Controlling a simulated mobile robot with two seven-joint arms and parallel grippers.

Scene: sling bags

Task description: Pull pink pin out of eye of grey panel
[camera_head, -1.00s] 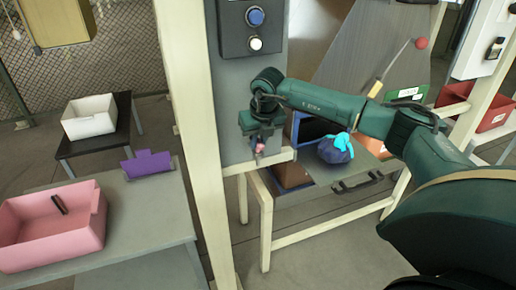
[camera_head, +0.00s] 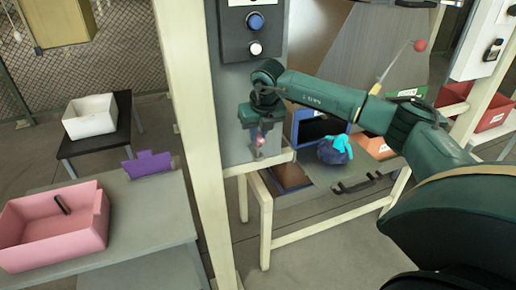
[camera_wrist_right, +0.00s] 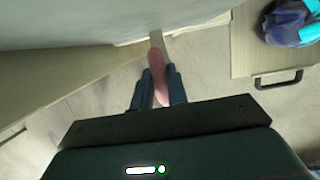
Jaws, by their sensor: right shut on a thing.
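The grey panel (camera_head: 236,92) stands upright in a cream frame. I cannot tell whether the pin is still in the eye. My left gripper is not in view.
A dark blue sling bag (camera_head: 332,151) with cyan straps lies on the drawer unit right of the panel. A pink bin (camera_head: 90,238) and a purple holder (camera_head: 150,165) stand on the grey table at left. A cream post (camera_head: 190,130) rises close left of the panel.

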